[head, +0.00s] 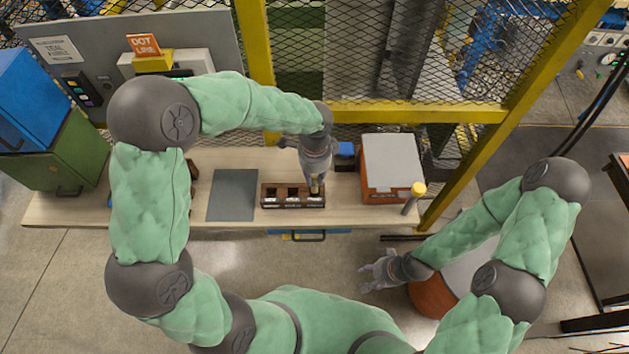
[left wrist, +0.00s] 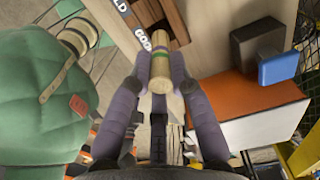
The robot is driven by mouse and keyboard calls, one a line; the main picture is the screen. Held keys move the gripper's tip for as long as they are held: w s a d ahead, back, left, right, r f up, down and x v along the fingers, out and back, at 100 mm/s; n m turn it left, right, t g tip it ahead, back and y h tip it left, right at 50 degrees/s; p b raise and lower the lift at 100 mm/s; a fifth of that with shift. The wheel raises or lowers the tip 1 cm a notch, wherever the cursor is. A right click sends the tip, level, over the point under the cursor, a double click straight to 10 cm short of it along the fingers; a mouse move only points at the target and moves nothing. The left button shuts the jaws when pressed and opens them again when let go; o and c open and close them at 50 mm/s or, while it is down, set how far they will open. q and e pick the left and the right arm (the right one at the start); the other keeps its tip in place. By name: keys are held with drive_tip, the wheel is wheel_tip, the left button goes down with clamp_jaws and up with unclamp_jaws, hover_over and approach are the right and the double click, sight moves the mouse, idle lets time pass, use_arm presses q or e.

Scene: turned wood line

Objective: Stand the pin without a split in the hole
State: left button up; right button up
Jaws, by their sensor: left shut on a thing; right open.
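My left gripper (head: 315,178) is above the right end of a dark wooden block with several square openings (head: 292,196). It is shut on a pale wooden pin with a green band, seen end-on between the fingers in the left wrist view (left wrist: 160,62). No split shows on the side of the pin I see; its far side is hidden. I cannot tell whether the pin touches the block. My right gripper (head: 377,273) is open and empty, in front of the bench.
A grey mat (head: 232,195) lies left of the block on the bench. To the right stand an orange box with a pale top (head: 391,160), a small blue block (head: 345,150) and a yellow-capped post (head: 413,198). Mesh fencing (head: 350,75) closes the back.

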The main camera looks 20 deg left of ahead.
sight(315, 182)
use_arm(q)
drive_tip(key=shift+f, duration=1.55)
drive_tip(key=shift+f+b, duration=0.4)
drive_tip(key=shift+b, duration=0.05)
drive_tip(key=shift+f, duration=0.25)
drive_tip(key=o, duration=0.9)
drive_tip(key=shift+r, duration=0.55)
wheel_tip(315, 182, up, 12)
drive_tip(key=shift+r+p, duration=0.1)
drive_tip(key=shift+p, duration=1)
